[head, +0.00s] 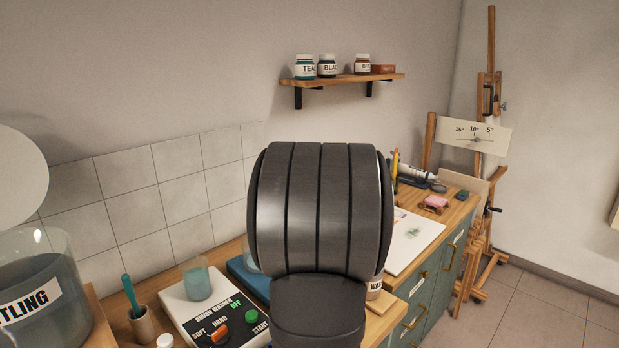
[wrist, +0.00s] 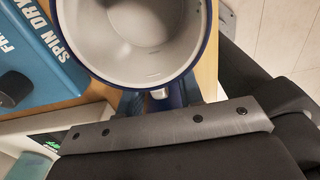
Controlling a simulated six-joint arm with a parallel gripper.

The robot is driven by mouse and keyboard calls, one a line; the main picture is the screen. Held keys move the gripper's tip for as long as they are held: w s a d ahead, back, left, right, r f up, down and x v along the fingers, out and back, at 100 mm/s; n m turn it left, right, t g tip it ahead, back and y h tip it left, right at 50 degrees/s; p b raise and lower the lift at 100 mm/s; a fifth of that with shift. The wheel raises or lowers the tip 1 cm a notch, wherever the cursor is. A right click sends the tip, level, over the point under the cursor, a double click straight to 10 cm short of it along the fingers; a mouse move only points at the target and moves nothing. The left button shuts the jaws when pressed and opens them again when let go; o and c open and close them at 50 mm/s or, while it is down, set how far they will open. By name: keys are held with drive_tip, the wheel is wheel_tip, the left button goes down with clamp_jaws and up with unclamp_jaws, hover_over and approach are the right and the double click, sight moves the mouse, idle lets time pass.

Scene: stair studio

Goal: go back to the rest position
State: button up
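In the wrist view my gripper (wrist: 158,98) shows as a metal bar with screws and dark parts beyond it. In the head view my dark arm fills the middle and hides the gripper.
A blue spin dry box (wrist: 45,55) is close left of the vessel. The brush washer (head: 215,315), a teal-filled cup (head: 197,281), a brush holder (head: 143,323) and a large glass tank (head: 40,285) stand left of my arm. Paper (head: 408,240) lies right. A jar shelf (head: 340,80) hangs behind.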

drive_tip(key=shift+r, duration=1.8)
drive_tip(key=shift+f, duration=0.1)
